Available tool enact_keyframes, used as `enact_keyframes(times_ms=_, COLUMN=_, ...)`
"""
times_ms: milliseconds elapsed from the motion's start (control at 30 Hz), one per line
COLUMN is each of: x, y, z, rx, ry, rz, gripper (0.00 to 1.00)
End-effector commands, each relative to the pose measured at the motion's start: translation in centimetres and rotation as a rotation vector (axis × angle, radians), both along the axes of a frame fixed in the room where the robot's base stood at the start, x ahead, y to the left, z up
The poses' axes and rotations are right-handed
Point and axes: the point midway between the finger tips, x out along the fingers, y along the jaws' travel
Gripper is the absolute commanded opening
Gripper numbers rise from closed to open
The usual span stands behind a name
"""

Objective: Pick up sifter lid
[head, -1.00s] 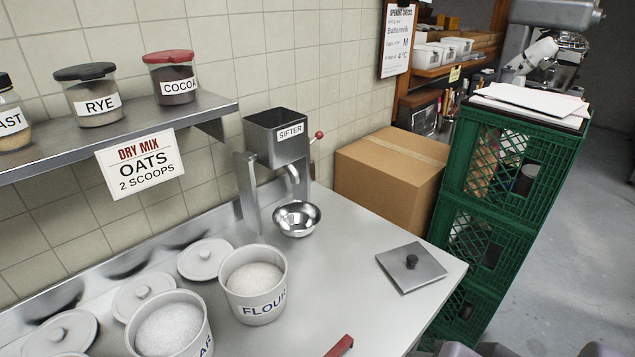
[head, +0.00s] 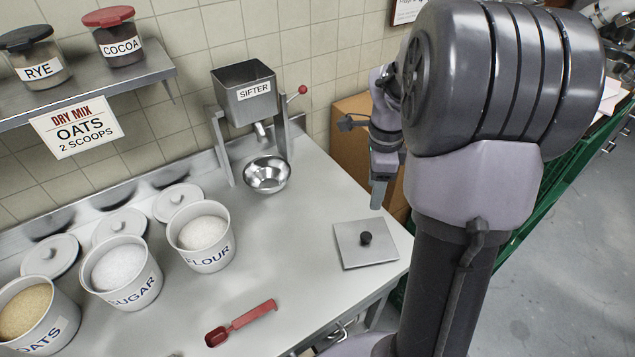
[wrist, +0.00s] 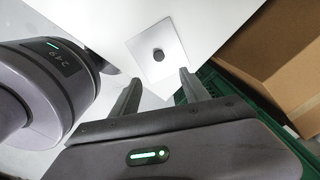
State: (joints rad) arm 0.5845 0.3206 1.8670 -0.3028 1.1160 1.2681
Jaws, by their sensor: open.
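The sifter lid (head: 351,254) is a flat square metal plate with a black knob (head: 365,238). It lies on the steel table near its right edge. In the wrist view the lid (wrist: 172,38) lies beyond the fingertips, with its knob (wrist: 158,55) facing up. My gripper (wrist: 160,82) is open and empty, apart from the lid. In the head view my gripper (head: 378,192) hangs above the table's right side, behind the lid, with its fingers pointing down. The sifter (head: 246,95) stands open-topped at the wall.
A steel bowl (head: 267,174) sits under the sifter. Tubs of flour (head: 208,258), sugar (head: 134,293) and oats (head: 50,345) stand at left, with a red scoop (head: 245,322) in front. A cardboard box (head: 350,112) and green crates (head: 535,190) stand beyond the table's right edge.

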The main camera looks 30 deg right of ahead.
Motion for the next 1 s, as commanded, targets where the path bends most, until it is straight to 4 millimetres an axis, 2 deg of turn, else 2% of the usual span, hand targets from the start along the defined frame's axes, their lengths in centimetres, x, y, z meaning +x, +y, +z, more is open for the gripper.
enact_keyframes(times_ms=200, x=-0.1, y=0.0, z=-6.6, rx=0.003, ry=0.005, rz=-0.003, gripper=0.54)
enact_keyframes(times_ms=300, x=-0.1, y=0.0, z=-9.4, rx=0.002, ry=0.006, rz=-0.002, gripper=0.54)
enact_keyframes(times_ms=400, x=-0.1, y=0.0, z=-11.3, rx=0.002, ry=0.003, rz=-0.001, gripper=0.54)
enact_keyframes(times_ms=567, x=-0.1, y=0.0, z=-12.5, rx=0.001, ry=0.002, rz=-0.001, gripper=0.54)
enact_keyframes(times_ms=800, x=-0.1, y=-0.4, z=-17.0, rx=0.002, ry=0.003, rz=-0.001, gripper=0.54)
enact_keyframes(times_ms=1000, x=-0.1, y=-0.4, z=-17.2, rx=0.001, ry=0.001, rz=0.000, gripper=0.54)
